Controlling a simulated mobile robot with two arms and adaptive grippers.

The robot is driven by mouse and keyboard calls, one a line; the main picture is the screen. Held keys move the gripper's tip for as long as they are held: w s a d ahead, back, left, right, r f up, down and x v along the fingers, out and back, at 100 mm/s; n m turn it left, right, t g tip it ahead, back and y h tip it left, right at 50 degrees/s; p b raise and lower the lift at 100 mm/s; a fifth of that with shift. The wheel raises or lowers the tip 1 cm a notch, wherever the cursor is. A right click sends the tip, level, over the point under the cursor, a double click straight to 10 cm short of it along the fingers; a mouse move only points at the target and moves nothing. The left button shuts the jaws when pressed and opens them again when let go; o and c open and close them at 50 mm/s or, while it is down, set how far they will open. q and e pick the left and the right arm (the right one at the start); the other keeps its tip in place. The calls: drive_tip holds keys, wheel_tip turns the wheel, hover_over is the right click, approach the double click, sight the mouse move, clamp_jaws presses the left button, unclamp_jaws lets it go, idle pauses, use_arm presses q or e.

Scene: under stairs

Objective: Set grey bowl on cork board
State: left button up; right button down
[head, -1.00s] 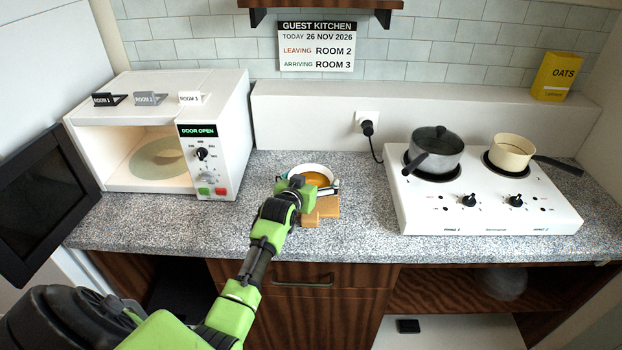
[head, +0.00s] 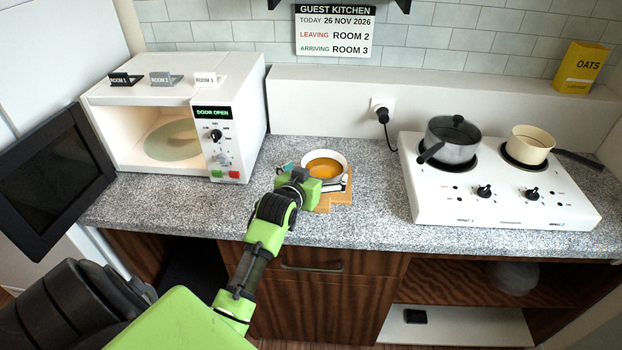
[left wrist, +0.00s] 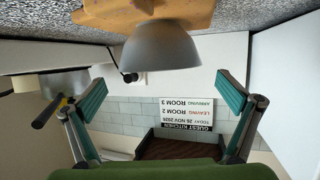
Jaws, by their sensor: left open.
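The grey bowl (head: 340,160) stands upright on the cork board (head: 343,199) on the counter, with orange contents inside. The left wrist view is upside down; there the bowl's grey outside (left wrist: 175,52) meets the tan board (left wrist: 190,14). My left gripper (head: 312,178) is at the near left side of the bowl. In the left wrist view its teal fingers (left wrist: 165,98) are spread wide with nothing between the tips, and the bowl is beyond them, apart from both. My right gripper is not in view.
A microwave (head: 232,150) with its door (head: 50,185) open stands at the left. A white hob (head: 500,207) at the right bears a grey pot (head: 452,150) and a cream pan (head: 527,150). Counter between bowl and hob is clear.

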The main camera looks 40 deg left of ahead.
use_arm(q)
drive_tip(key=shift+v, duration=2.35)
drive_tip(key=shift+m+g+h, duration=0.6)
drive_tip(key=shift+g+h, duration=0.1)
drive_tip(key=shift+g, duration=0.1)
drive_tip(key=s+d+f, duration=0.4)
drive_tip(key=shift+d+f, duration=0.15)
drive_tip(key=shift+f, duration=0.15)
drive_tip(key=s+d+f+m+g+h, duration=0.1)
drive_tip(key=s+d+f+g, duration=0.3)
drive_tip(key=s, duration=0.5)
drive_tip(key=s+d+f+m+g+h, duration=0.1)
drive_tip(key=s+d+f+m, duration=0.15)
drive_tip(key=s+d, duration=0.5)
drive_tip(key=s+d+f+g+h, duration=0.1)
drive_tip(key=s+d+f+g, duration=0.2)
drive_tip(key=s, duration=0.7)
wheel_tip(320, 180, down, 29)
drive_tip(key=s+g+b, duration=0.2)
drive_tip(key=s, duration=0.1)
drive_tip(key=s+a+f+b, duration=0.1)
drive_tip(key=s+a+f, duration=0.1)
drive_tip(key=s+f, duration=1.4)
drive_tip(key=shift+s+a+f+m+g+y, duration=0.25)
drive_tip(key=shift+s+f+m+g+y, duration=0.05)
drive_tip(key=shift+s+f+m+g, duration=0.1)
